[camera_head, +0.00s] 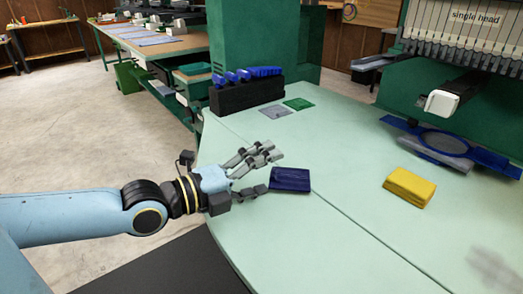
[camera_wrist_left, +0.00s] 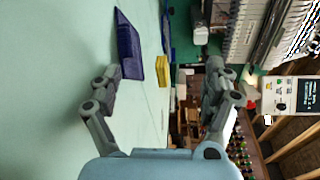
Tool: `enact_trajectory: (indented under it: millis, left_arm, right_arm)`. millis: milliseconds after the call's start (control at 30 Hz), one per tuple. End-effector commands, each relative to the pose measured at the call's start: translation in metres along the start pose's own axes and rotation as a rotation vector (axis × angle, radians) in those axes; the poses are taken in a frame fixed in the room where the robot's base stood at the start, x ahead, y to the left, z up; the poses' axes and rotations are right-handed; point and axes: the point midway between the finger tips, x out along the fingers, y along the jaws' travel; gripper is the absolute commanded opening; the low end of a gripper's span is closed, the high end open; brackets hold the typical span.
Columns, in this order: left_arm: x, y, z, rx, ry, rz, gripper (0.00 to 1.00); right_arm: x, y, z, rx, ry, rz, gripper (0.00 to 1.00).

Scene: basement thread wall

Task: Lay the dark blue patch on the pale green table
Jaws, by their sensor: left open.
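The dark blue patch (camera_head: 290,180) lies flat on the pale green table (camera_head: 300,230), near its left edge. It also shows in the left wrist view (camera_wrist_left: 128,48), just beyond one of the fingers. My left gripper (camera_head: 270,171) reaches in from the left with its fingers spread and nothing between them. Its lower fingertip is right beside the patch's left edge; I cannot tell whether they touch. In the left wrist view the gripper (camera_wrist_left: 164,75) is wide open. My right gripper is not clearly seen.
A yellow stack (camera_head: 409,187) lies to the right. Grey (camera_head: 275,111) and green (camera_head: 299,104) patches lie behind, by a black rack (camera_head: 247,95) with blue pieces. An embroidery machine (camera_head: 450,90) stands at the back right. A faint grey blur (camera_head: 495,268) shows at lower right. The middle is clear.

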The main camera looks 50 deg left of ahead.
Motion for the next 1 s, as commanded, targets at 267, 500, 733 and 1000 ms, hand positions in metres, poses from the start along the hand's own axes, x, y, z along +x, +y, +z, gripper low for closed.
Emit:
enact_trajectory:
  millis: [267,500,733,1000]
  left_arm:
    - [-0.002,0.005,0.000,-0.001,0.000,0.012,1.00]
    - [-0.005,0.005,0.000,-0.001,0.002,0.014,1.00]
    - [-0.044,0.006,-0.001,0.000,0.006,0.018,1.00]
    - [-0.100,0.002,-0.001,0.001,0.004,0.012,1.00]
  right_arm:
    - [0.000,-0.002,0.000,0.001,0.000,-0.002,0.40]
    - [0.001,-0.002,0.000,0.001,0.000,-0.002,0.40]
    - [0.001,-0.002,0.000,0.001,0.000,-0.002,0.40]
    - [0.001,-0.002,0.000,0.001,0.000,-0.002,0.40]
